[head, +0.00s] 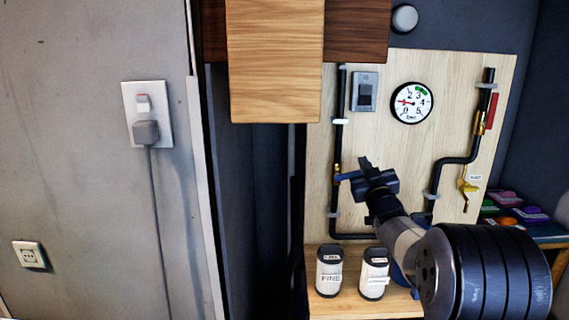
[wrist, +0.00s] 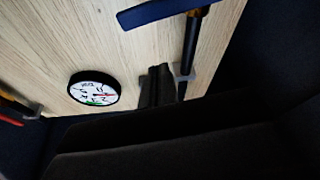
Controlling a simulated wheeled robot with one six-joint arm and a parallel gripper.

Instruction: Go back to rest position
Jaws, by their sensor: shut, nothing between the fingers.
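My gripper (head: 365,163) is in front of the wooden panel (head: 400,150), just right of the left black pipe. Its fingers are shut and empty; they also show in the wrist view (wrist: 158,85). A blue valve lever (head: 347,176) on the left pipe sits beside the gripper, and it shows large at the top of the wrist view (wrist: 165,11). I cannot tell whether the gripper touches the lever. My arm reaches up from the lower right and hides part of the panel and shelf.
A round gauge (head: 411,103) and a grey switch (head: 364,92) are on the panel. A yellow valve lever (head: 467,188) hangs on the right pipe. Two white canisters (head: 329,272) (head: 374,275) stand on the wooden shelf below. A wooden block (head: 275,60) juts out at upper left.

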